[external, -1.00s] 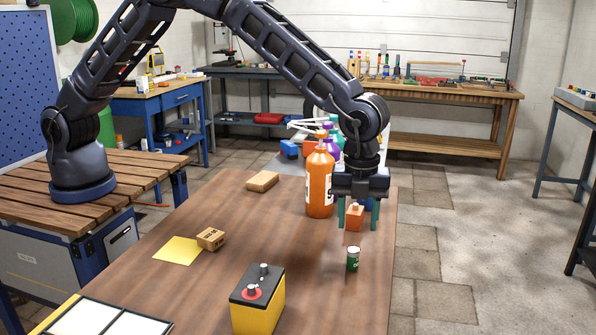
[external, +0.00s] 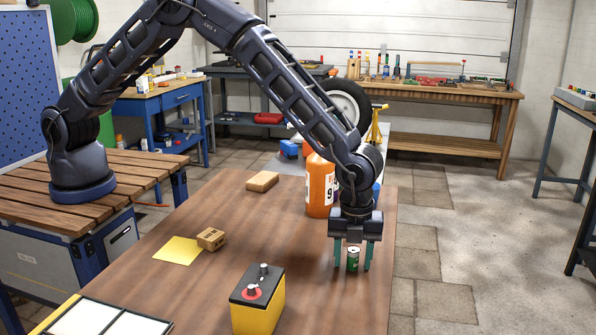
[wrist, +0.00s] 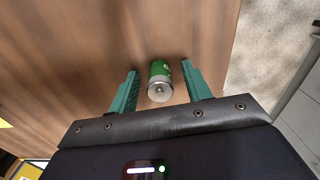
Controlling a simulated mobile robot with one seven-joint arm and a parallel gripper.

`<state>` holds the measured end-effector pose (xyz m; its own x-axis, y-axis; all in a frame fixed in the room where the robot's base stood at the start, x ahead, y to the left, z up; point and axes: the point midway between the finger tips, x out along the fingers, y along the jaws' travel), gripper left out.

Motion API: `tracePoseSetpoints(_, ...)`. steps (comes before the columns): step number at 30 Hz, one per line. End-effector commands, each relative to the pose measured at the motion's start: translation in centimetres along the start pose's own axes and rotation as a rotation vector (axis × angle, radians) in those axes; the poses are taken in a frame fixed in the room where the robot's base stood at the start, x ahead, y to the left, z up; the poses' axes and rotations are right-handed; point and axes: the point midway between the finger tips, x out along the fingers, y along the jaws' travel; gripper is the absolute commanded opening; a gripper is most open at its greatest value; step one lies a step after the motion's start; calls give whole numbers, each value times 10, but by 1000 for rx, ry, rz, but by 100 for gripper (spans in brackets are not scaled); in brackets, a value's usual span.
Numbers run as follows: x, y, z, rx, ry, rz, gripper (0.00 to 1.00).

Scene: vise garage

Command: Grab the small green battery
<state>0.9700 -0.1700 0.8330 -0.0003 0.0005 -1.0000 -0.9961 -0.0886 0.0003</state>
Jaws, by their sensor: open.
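The small green battery (external: 353,258) stands upright on the brown wooden table, near its right edge. It is a green cylinder with a silver top, and it also shows in the wrist view (wrist: 160,81). My gripper (external: 352,268) points down at the battery with its green fingers apart, one on each side of it. In the wrist view the battery appears between the open fingertips (wrist: 160,80), with a gap on both sides, smaller on the right. I cannot tell whether the fingertips touch the table.
A large yellow and black battery (external: 258,300) stands at the table's front. An orange bottle (external: 319,187) stands behind my gripper. A small cardboard box (external: 211,239), a yellow sheet (external: 177,249) and a tan block (external: 262,181) lie to the left. The table (external: 300,235) is clear around the green battery.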

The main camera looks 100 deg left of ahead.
Motion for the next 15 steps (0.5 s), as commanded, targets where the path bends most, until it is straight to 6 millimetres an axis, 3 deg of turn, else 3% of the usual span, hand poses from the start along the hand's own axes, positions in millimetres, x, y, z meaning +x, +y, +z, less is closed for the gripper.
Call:
tracePoseSetpoints(4,0,0,0,0,0,0,47)
tracePoseSetpoints(11,0,0,0,0,0,0,2)
tracePoseSetpoints(15,-1,0,0,-1,0,0,0)
